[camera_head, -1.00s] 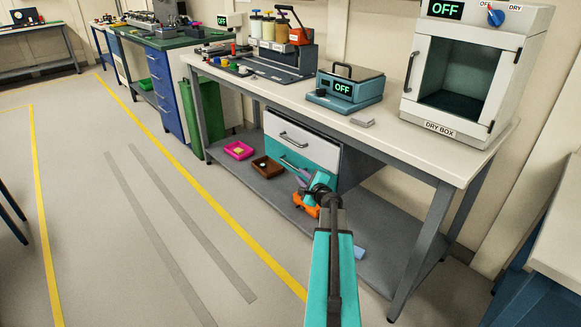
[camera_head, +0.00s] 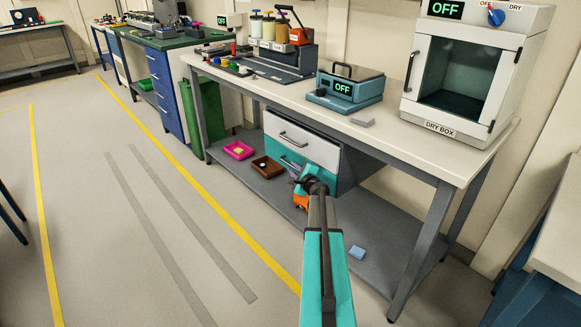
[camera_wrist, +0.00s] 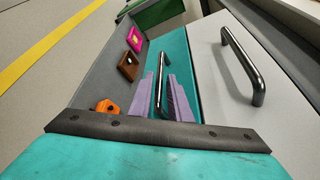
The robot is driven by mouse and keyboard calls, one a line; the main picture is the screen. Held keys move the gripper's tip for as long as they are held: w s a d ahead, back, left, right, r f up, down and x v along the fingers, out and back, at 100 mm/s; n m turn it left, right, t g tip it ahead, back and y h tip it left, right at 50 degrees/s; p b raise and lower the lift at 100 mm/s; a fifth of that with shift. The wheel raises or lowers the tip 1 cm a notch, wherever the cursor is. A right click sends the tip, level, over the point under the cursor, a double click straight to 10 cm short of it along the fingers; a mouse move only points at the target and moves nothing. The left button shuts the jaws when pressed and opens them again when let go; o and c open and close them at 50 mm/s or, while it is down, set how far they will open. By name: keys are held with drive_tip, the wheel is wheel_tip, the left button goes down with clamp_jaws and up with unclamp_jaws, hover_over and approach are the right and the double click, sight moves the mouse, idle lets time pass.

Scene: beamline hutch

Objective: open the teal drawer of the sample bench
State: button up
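The teal drawer (camera_head: 277,150) is the lower drawer under the bench, below a white-fronted drawer (camera_head: 310,147). It looks shut. Its bar handle (camera_head: 290,163) shows in the head view, partly behind my arm. In the wrist view the teal front (camera_wrist: 181,62) runs up the middle, with its dark handle (camera_wrist: 161,75) standing out. My gripper (camera_wrist: 163,97) is open, with one purple finger on each side of the handle's near part. A gap shows between the fingers; I cannot tell if either touches the bar.
The white drawer's handle (camera_wrist: 243,65) stands to the right of my fingers. A magenta tray (camera_head: 239,150), a brown tray (camera_head: 267,167) and an orange object (camera_wrist: 104,107) are on the lower shelf. A blue block (camera_head: 357,252) lies there too. The floor before the bench is clear.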

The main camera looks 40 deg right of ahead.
sight(290, 165)
drive_tip(key=shift+x, duration=2)
drive_tip(key=shift+c, duration=0.4)
clamp_jaws()
